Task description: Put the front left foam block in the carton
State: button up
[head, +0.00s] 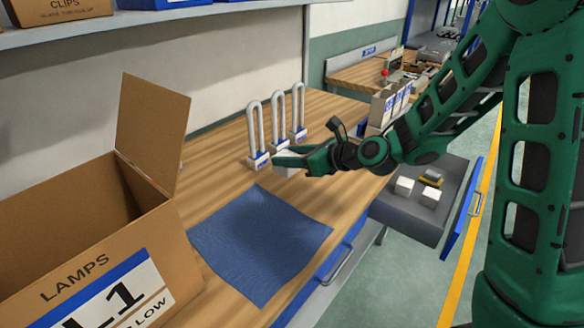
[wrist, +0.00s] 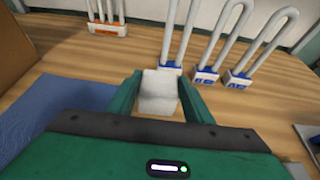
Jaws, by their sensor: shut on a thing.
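My gripper (head: 292,163) is shut on a white foam block (wrist: 158,92). It holds the block over the wooden bench, beside the upright lamps. In the wrist view the block sits between the two green fingers of my gripper (wrist: 160,88). In the head view the held block (head: 284,171) is partly hidden by the fingers. The open brown carton (head: 75,235), marked LAMPS and L1, stands at the left with a flap raised. Its inside is mostly hidden. White foam blocks (head: 404,186) lie in the open drawer (head: 400,208) at the right.
Three U-shaped lamps with blue-marked bases (head: 257,160) stand close behind my gripper. A blue cloth (head: 262,243) lies flat between the carton and the bench's front edge. Another tube group with an orange base (wrist: 107,29) shows in the wrist view. A shelf (head: 150,22) overhangs the back left.

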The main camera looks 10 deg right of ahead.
jog(key=w+f, duration=0.2)
jog(key=w, duration=0.1)
jog(key=shift+f, duration=1.95)
jog(key=shift+f, duration=0.1)
jog(key=o, duration=1)
jog(key=v, duration=1.1)
jog(key=shift+w, duration=0.15)
jog(key=shift+s+d+r, duration=0.35)
jog(key=shift+s, duration=0.05)
